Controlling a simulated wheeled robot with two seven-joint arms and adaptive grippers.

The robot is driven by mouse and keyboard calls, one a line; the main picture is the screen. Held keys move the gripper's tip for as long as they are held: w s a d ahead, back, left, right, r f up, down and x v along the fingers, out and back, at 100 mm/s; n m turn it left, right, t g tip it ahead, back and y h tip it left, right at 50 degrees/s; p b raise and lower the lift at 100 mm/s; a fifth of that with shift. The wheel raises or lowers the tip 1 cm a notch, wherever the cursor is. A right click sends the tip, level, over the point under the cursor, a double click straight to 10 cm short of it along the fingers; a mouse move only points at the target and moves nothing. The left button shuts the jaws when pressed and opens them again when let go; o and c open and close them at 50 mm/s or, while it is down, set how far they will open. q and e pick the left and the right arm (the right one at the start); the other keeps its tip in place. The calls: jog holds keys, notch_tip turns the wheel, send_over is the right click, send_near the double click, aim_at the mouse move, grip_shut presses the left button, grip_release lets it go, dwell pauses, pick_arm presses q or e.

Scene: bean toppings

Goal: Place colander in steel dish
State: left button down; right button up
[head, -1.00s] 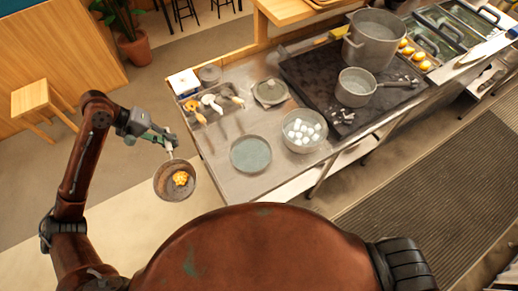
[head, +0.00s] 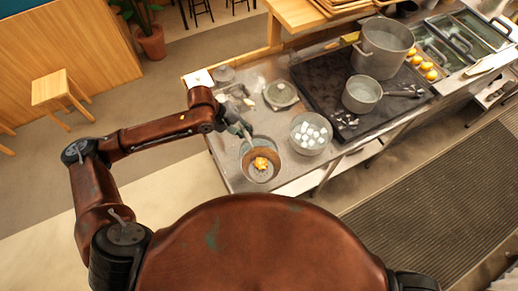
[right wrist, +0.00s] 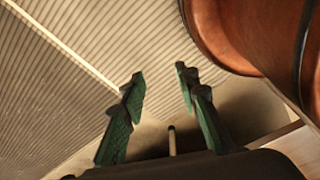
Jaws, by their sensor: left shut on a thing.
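The colander overlaps the steel dish (head: 266,141), a shallow round grey dish near the counter's front edge. Only the dish's far part shows behind the colander. I cannot tell whether they touch. My right gripper (right wrist: 160,77) is open and empty in the right wrist view, with the ribbed floor mat behind it.
A bowl of white cubes (head: 298,143) stands close right of the dish. A lidded grey container (head: 281,95) is behind. A saucepan (head: 361,95) and a large pot (head: 382,50) stand on the dark stove (head: 322,85).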

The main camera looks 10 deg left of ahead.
pick_arm(q)
jog(key=w+a+f, duration=0.1)
jog(key=w+f, duration=0.3)
jog(key=w+a+f+p, duration=0.1)
jog(key=w+f, duration=0.3)
jog(key=w, duration=0.1)
jog(key=w+f, duration=0.4)
jog(key=f, duration=0.1)
jog(key=shift+w+a+f, duration=0.1)
jog(key=shift+w+a, duration=0.1)
jog(key=shift+a, duration=0.2)
pick_arm(e)
jog(key=shift+s+d+r, duration=0.2)
jog(key=shift+s+r, duration=0.2)
jog(key=shift+s, duration=0.1)
jog(key=shift+s+d+r, duration=0.15)
jog(key=shift+s+r, duration=0.25)
jog(key=shift+s, duration=0.05)
pick_arm(q)
jog(key=shift+f, duration=0.2)
jog(key=c, duration=1.9)
grip_release()
pick_arm(e)
jog(key=shift+d, duration=0.35)
